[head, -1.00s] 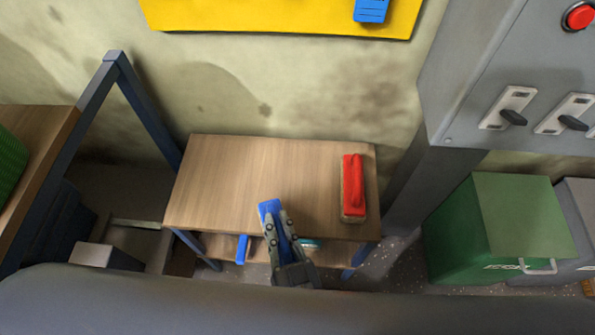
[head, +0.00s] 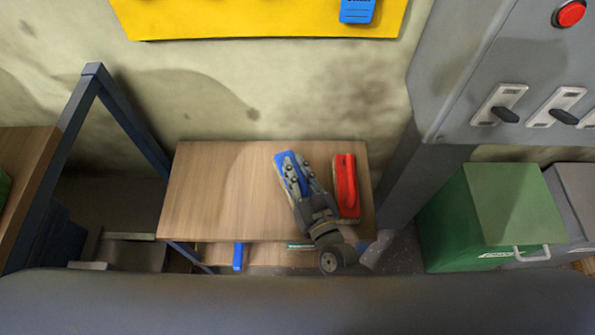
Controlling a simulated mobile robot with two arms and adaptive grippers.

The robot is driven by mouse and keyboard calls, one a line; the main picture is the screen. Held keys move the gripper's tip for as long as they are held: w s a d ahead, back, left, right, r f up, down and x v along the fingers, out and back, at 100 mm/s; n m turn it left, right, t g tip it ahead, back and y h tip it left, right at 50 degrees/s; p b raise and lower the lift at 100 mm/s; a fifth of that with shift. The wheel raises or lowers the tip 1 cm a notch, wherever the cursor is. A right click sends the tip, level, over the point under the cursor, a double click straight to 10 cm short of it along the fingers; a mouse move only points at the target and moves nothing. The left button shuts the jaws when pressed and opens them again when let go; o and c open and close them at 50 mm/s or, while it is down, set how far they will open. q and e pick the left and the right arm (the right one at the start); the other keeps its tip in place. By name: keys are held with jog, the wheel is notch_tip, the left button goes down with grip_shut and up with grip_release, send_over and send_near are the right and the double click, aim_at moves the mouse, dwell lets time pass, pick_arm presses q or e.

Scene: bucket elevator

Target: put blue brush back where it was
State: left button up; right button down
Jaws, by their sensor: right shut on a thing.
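The blue brush (head: 281,163) is over the small wooden table (head: 208,205), just left of the red brush (head: 346,180). My right gripper (head: 294,172) is shut on the blue brush and covers part of it. From this angle I cannot tell whether the brush touches the tabletop. The red brush lies on the right part of the table. My left gripper is not in view.
A lower shelf under the table holds a blue item (head: 238,257). A grey post and a control cabinet (head: 470,90) with switches stand to the right, above a green bin (head: 490,215). A blue frame (head: 125,115) stands left. The table's left half is clear.

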jog(key=shift+w+d, duration=0.3)
jog(key=shift+w, duration=0.4)
notch_tip(320, 180, down, 3)
jog(key=shift+f+b, duration=0.1)
jog(key=shift+b, duration=0.4)
jog(key=shift+f, duration=0.2)
jog(key=shift+s, duration=0.1)
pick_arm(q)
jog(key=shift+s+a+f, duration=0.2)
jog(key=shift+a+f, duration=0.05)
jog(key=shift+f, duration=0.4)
pick_arm(e)
jog(key=shift+f, duration=0.1)
jog(key=c, duration=1.5)
grip_release()
jog(key=shift+f, duration=0.1)
jog(key=shift+c, duration=0.2)
